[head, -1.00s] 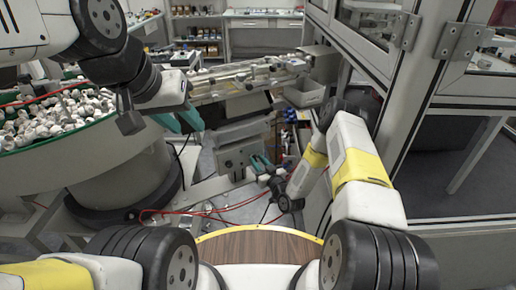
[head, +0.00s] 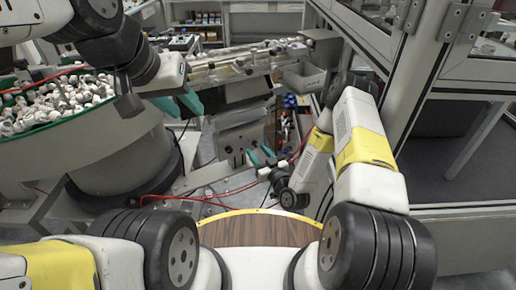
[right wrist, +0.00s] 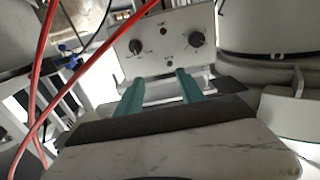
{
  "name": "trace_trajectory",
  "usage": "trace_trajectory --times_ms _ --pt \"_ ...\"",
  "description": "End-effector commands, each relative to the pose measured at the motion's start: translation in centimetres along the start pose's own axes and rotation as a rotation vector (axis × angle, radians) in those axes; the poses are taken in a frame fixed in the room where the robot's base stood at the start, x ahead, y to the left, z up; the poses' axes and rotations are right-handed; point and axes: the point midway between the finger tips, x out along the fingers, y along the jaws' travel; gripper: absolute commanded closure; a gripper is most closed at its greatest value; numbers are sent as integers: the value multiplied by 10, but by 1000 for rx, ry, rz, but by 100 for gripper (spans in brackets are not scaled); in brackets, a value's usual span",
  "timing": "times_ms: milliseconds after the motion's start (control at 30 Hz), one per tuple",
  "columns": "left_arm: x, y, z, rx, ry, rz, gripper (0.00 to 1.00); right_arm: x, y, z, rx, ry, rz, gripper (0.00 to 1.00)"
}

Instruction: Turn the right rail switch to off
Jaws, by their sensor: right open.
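A pale control panel shows in the right wrist view (right wrist: 178,55) and in the head view (head: 237,137). It carries a left dark knob (right wrist: 135,46), a right dark knob (right wrist: 196,39) and a small red button (right wrist: 163,31) between them. The angle settings of the knobs are too small to tell. My right gripper (right wrist: 156,85) is open and empty, its two teal fingers pointing at the panel's lower part, below the knobs and apart from them. It also shows in the head view (head: 261,155). My left gripper (head: 184,104) is open and empty, left of the panel.
A large round feeder (head: 75,128) full of white caps stands at the left. A rail conveyor (head: 235,68) runs behind the panel, with a grey bin (head: 304,80) at its right end. Red hoses (right wrist: 45,100) cross the left of the wrist view. A framed enclosure (head: 415,105) stands at the right.

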Motion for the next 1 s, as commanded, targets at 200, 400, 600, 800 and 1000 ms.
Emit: trace_trajectory --times_ms 200,400,600,800,1000 --pt "0 0 0 0 0 0 64 -44 -23 -3 2 -3 0 54" --pt "0 0 0 0 0 0 64 -65 -35 -6 -1 -1 0 54" --pt "0 0 0 0 0 0 64 -70 -38 -7 -1 1 1 54" --pt "0 0 0 0 0 0 64 -70 -38 -7 -1 1 1 54" --pt "0 0 0 0 0 0 64 -70 -38 -7 -1 1 0 54"
